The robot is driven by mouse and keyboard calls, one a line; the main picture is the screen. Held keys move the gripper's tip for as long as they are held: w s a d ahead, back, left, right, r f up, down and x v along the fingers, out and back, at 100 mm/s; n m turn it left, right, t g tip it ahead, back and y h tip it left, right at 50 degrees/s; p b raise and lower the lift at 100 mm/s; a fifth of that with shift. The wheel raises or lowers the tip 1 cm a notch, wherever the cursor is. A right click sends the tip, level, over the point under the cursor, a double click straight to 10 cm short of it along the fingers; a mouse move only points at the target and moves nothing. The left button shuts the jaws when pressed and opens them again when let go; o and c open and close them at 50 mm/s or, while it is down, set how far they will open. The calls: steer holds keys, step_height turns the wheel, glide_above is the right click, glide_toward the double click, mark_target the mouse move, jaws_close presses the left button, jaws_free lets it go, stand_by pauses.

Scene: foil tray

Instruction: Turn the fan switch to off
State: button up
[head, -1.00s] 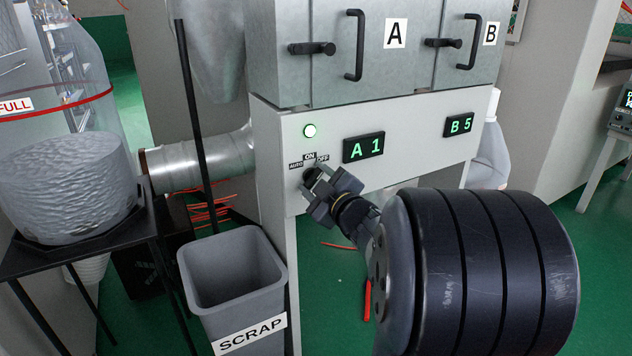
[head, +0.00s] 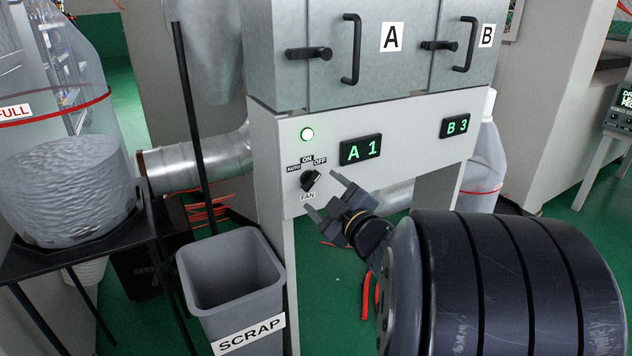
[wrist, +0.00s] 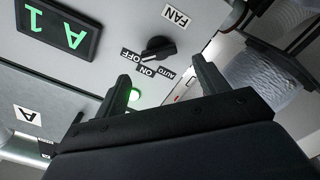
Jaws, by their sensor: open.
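The fan switch (head: 311,180) is a black rotary knob on the white panel, above the FAN label (head: 308,196). AUTO, ON and OFF labels lie in an arc above it. Its handle slants up and right, toward the OFF label (head: 320,161). In the wrist view the knob (wrist: 158,48) appears upside down, its narrow end toward OFF. My gripper (head: 322,193) is open and empty, just in front and to the lower right of the knob, apart from it. In the wrist view its two fingers (wrist: 160,70) stand either side of the labels.
A round indicator light (head: 307,134) glows above the switch. Displays read A 1 (head: 361,149) and B 3 (head: 455,126). Black door handles (head: 351,50) project above the panel. A grey SCRAP bin (head: 232,270) stands at lower left, with a black pole behind it.

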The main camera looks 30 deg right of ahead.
mark_target(312, 182)
steer(key=shift+s+d+p, duration=0.1)
steer(key=shift+s+p, duration=0.4)
steer(key=shift+s, duration=2.2)
steer(key=shift+w, duration=0.1)
steer(key=w+b, duration=0.1)
steer(key=w, duration=0.4)
steer(key=w+b, duration=0.2)
steer(key=w, duration=0.4)
steer(key=shift+a, duration=0.2)
steer(key=shift+s, duration=0.15)
